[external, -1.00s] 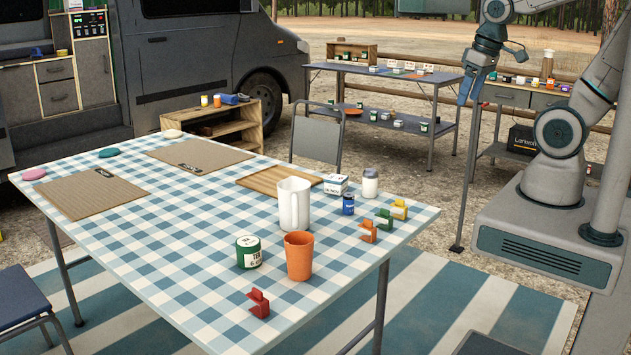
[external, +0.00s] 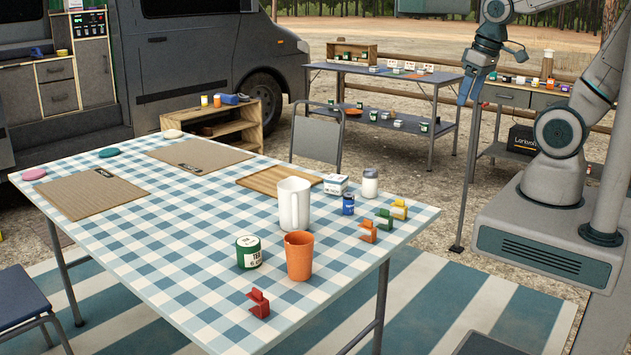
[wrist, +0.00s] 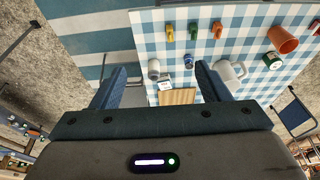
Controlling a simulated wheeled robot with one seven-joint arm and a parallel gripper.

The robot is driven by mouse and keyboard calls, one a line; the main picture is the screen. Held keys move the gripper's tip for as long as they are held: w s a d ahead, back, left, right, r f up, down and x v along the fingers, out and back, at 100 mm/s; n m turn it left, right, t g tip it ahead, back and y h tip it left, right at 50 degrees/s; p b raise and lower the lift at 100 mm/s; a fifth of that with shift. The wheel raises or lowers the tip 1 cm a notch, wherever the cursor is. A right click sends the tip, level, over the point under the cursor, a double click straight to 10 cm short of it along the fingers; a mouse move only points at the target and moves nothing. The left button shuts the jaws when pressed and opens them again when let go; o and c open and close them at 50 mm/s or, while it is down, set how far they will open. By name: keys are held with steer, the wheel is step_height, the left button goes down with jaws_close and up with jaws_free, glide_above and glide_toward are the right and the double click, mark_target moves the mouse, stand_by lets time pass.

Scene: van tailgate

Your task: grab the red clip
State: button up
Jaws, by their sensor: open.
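The red clip (external: 259,303) stands near the front corner of the checked table (external: 190,300), in front of an orange cup (external: 299,256). My gripper (external: 469,91) is raised beyond the table's right side, well away from the red clip. In the wrist view its two fingers (wrist: 160,85) are spread apart, with nothing held between them.
An orange clip (external: 368,232), a green clip (external: 383,219) and a yellow clip (external: 399,209) stand along the table's right edge. A white pitcher (external: 294,204), a tea tin (external: 248,252), a blue can (external: 348,204) and a white-lidded jar (external: 370,183) stand nearby.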

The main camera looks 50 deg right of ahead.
steer(key=w+a+r+n+g+b, duration=0.15)
steer(key=w+a+n+b, duration=0.4)
steer(key=w+a, duration=1.1)
steer(key=n+g+b, duration=0.2)
steer(key=n+b, duration=0.2)
steer(key=n, duration=0.8)
glide_above(256, 289)
step_height(256, 289, down, 28)
steer(key=shift+s+d+r, duration=0.1)
steer(key=shift+s+d, duration=0.05)
steer(key=shift+f, duration=2.95)
steer(key=c, duration=1.1)
